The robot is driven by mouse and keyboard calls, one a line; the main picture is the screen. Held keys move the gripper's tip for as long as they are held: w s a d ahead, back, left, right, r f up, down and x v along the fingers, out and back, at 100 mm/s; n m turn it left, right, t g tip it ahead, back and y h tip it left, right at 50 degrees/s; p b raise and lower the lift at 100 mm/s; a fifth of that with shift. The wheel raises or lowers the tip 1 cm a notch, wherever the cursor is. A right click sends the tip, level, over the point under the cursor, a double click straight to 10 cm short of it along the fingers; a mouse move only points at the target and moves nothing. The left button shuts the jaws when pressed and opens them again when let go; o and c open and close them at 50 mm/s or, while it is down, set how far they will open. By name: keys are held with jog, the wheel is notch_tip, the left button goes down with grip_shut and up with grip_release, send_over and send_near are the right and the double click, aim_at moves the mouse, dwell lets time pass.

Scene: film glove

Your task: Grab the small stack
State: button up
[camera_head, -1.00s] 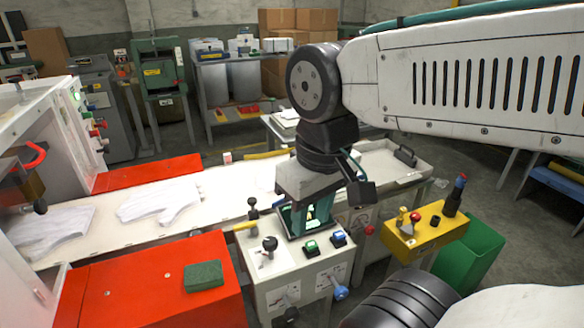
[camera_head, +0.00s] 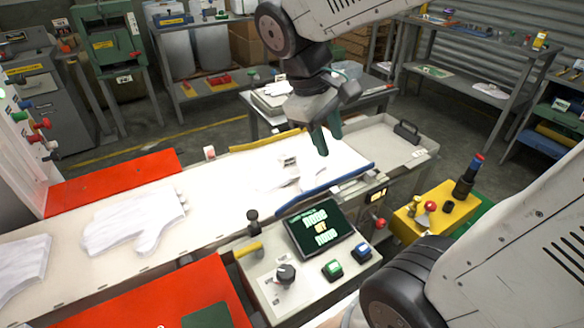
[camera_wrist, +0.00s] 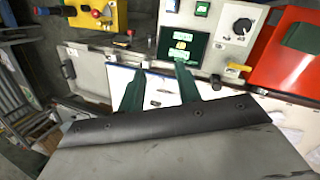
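My gripper (camera_head: 327,143) hangs above the right end of the white belt, its green fingers pointing down. In the wrist view my gripper (camera_wrist: 157,75) has its two fingers clearly apart, with nothing held between them. A thin white glove-like pile (camera_head: 312,178) lies on the belt just below and left of the fingers. I cannot tell how many layers it has. A single flat white glove (camera_head: 130,220) lies farther left on the belt, and part of another (camera_head: 22,268) shows at the left edge.
A control panel with a lit screen (camera_head: 321,229) stands in front of the belt. A blue rail (camera_head: 325,189) and a yellow rail (camera_head: 265,140) flank the belt end. A grey tray (camera_head: 375,145) is to the right, and a yellow box (camera_head: 428,208) with knobs stands front right.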

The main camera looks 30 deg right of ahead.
jog(key=w+d+f+n+g+h, duration=0.1)
jog(key=w+d+f+n+h, duration=0.2)
jog(key=w, duration=0.7)
jog(key=n+t+h, duration=0.2)
jog(key=n+h, duration=0.5)
jog(key=n, duration=0.4)
send_near(289, 157)
jog(key=d, duration=0.2)
jog(key=shift+w+d+f, duration=0.25)
jog(key=shift+d, duration=0.1)
jog(key=shift+w+d+f, duration=0.1)
jog(key=shift+w+f, duration=0.05)
jog(key=shift+f, duration=0.2)
jog(key=shift+d+f, duration=0.2)
jog(key=shift+d, duration=0.1)
jog(key=x, duration=0.7)
jog(key=shift+s+r, duration=0.15)
jog(key=shift+s, duration=0.2)
grip_shut()
